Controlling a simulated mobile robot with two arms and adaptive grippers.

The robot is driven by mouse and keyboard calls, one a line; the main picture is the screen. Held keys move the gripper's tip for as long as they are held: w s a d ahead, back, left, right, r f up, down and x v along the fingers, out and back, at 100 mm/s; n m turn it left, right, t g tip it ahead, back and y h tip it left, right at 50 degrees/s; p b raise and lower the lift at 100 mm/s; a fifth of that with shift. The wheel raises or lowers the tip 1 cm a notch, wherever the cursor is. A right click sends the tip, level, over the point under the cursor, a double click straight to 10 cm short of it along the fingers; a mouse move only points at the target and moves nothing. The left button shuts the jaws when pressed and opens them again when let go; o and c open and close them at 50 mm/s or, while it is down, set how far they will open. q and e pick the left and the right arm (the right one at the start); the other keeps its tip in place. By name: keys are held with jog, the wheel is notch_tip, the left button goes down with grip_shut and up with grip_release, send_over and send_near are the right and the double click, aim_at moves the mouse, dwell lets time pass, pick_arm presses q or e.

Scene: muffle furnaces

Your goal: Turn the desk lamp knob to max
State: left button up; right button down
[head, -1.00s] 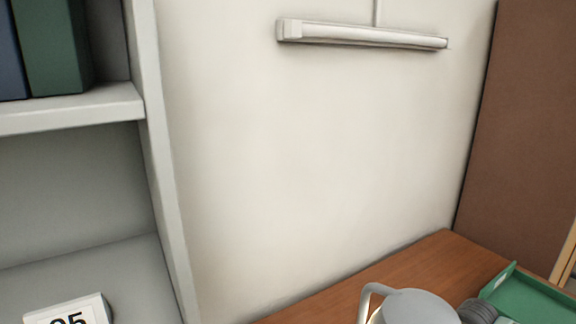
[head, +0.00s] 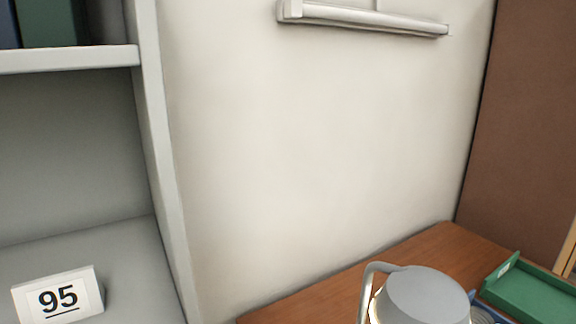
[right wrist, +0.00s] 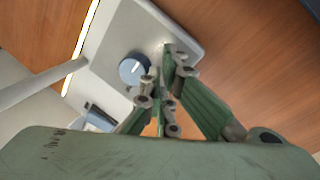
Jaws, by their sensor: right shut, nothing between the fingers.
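The desk lamp shows in the head view as a grey lamp head (head: 425,296) with a curved neck at the bottom edge; its base and knob are out of that view. In the right wrist view the pale lamp base (right wrist: 118,38) carries a round blue-grey knob (right wrist: 133,69) with a white pointer mark. My right gripper (right wrist: 161,78) is shut and empty. Its fingertips appear just right of the knob; I cannot tell whether they touch it. My left gripper is in neither view.
A brown desk (head: 330,294) runs along the wall, with a green tray (head: 530,294) right of the lamp. A grey shelf unit (head: 155,150) stands at left, holding a white "95" sign (head: 58,299). A brown panel (head: 525,120) stands at right.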

jog(key=shift+w+a, duration=0.2)
jog(key=shift+a, duration=0.35)
dwell(0.5)
jog(key=shift+s+a+f, duration=0.1)
jog(key=shift+s+a, duration=0.05)
jog(key=shift+s, duration=0.1)
dwell(0.4)
jog(key=shift+s+d, duration=0.2)
jog(key=shift+d, duration=0.2)
jog(key=a+p+v, duration=0.1)
jog(key=p+v, duration=0.3)
jog(key=v, duration=0.2)
jog(key=shift+w, duration=0.45)
jog(key=shift+a, duration=0.1)
